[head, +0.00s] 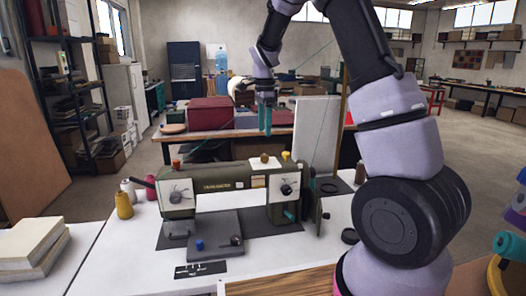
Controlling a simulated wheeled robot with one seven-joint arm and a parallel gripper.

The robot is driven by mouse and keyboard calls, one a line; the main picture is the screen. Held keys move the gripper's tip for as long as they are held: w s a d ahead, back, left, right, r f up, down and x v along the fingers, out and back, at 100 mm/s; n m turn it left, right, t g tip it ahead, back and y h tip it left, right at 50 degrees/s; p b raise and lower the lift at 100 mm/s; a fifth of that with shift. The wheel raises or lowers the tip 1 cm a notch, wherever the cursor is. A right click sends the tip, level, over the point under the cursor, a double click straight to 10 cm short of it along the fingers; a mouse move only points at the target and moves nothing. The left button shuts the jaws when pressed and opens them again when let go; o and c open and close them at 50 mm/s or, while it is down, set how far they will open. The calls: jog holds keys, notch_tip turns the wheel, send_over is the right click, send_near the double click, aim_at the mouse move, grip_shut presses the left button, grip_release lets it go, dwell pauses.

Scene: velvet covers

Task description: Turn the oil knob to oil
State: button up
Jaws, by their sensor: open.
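An olive-green machine (225,189) like a sewing machine stands on the white table in the head view. It has a round dial on a white plate at its left (176,196) and another at its right (286,189). Small knobs sit on top: orange (176,165), tan (264,158) and yellow (286,155). A blue knob (200,245) and a black knob (236,240) are on the grey base. I cannot tell which is the oil knob, and its setting is unreadable. My gripper (265,131) is open, empty, pointing down, appearing above the machine and apart from it.
Small spools, one yellow (124,206), stand left of the machine. A stack of books (32,245) lies at far left. A black label plate (200,269) lies in front. A white panel (316,132) rises behind. My arm covers much of the right side.

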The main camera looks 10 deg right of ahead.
aim_at(265, 155)
notch_tip(265, 155, down, 10)
jog(key=shift+s, duration=0.1)
dwell(0.4)
grip_shut()
